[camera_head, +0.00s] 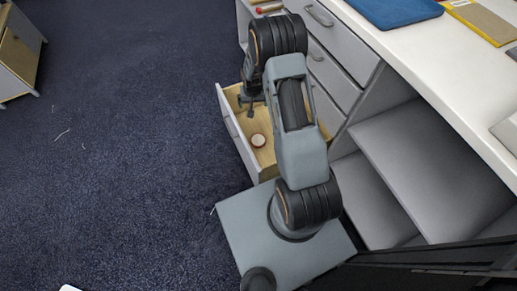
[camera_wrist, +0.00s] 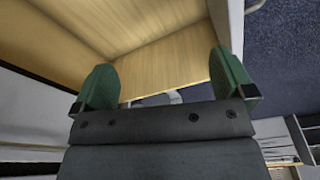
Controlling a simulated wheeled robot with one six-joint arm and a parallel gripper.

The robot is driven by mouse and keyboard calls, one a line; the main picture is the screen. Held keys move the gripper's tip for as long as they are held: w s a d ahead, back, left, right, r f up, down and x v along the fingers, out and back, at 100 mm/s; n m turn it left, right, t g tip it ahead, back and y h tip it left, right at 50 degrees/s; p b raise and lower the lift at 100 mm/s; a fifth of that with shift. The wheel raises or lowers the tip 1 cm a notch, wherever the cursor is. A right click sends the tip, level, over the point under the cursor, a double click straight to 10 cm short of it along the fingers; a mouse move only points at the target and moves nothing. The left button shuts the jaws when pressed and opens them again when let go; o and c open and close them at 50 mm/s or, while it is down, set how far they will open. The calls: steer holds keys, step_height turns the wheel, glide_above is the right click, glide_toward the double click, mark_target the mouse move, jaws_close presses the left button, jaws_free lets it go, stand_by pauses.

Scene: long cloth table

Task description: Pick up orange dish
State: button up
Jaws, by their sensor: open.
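No dish is recognizable in the wrist view.
The drawer belongs to a grey cabinet under a white counter (camera_head: 440,62). Shut drawers (camera_head: 340,43) and open shelves (camera_head: 425,165) are to the right. A blue mat (camera_head: 395,10) lies on the counter. Dark blue carpet (camera_head: 120,140) is clear on the left.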

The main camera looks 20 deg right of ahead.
steer(key=m+b, duration=0.1)
steer(key=b, duration=0.6)
glide_above(258, 140)
steer(key=shift+g, duration=0.3)
step_height(258, 140, down, 26)
steer(key=shift+s+f, duration=0.1)
steer(key=shift+f, duration=0.1)
steer(key=shift+f+b, duration=1.85)
steer(key=shift+f, duration=1.35)
steer(key=shift+r, duration=0.1)
steer(key=c, duration=1)
steer(key=shift+o, duration=0.2)
